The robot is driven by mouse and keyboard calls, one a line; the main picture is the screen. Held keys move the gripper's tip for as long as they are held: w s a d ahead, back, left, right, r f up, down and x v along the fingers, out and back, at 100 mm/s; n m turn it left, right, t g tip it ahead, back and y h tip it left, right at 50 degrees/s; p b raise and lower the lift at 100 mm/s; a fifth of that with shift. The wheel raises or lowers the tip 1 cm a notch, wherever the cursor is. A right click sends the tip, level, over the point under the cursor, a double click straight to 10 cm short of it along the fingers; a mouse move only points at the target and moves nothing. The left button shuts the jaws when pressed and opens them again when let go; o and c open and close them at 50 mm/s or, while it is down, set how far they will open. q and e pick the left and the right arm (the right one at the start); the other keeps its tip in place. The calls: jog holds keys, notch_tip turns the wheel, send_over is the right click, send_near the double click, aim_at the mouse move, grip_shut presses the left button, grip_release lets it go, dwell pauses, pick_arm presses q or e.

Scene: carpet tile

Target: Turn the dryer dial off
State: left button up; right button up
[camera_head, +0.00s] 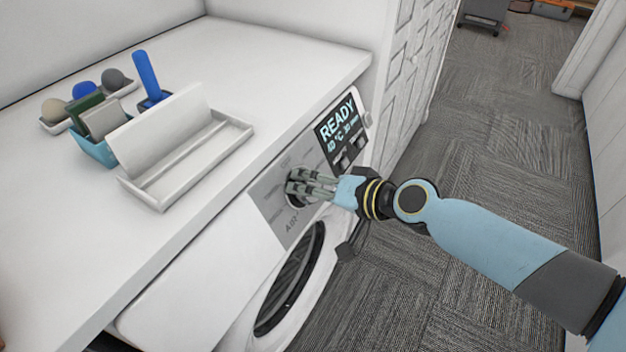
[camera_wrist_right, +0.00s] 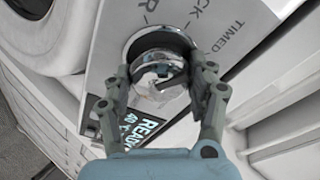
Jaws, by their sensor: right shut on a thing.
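The dryer (camera_head: 190,262) stands under the white counter, with a grey control panel on its front. The dial is a shiny metal knob, seen best in the right wrist view (camera_wrist_right: 158,72), with printed words such as TIMED around it. My right gripper (camera_head: 297,188) reaches in from the right and is shut on the dial, one finger on each side of it in the right wrist view (camera_wrist_right: 165,88). In the head view the fingers mostly hide the dial. The lit display (camera_head: 339,128) reads READY. My left gripper is not in view.
On the counter (camera_head: 275,50) are a white tray (camera_head: 240,133), a blue bin (camera_head: 92,150) with upright items, and a blue-handled tool (camera_head: 148,75). The round dryer door (camera_head: 292,285) is below the panel. Carpet floor (camera_head: 500,130) is open to the right.

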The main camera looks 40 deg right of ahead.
jog(key=m+p, duration=0.3)
jog(key=m, duration=0.3)
jog(key=shift+r+g+p, duration=0.1)
jog(key=shift+g+p, duration=0.2)
jog(key=shift+g, duration=0.1)
jog(key=m+p, duration=0.2)
jog(key=m, duration=0.2)
jog(key=shift+m, duration=0.4)
jog(key=o, duration=1.2)
jog(key=shift+c, duration=0.2)
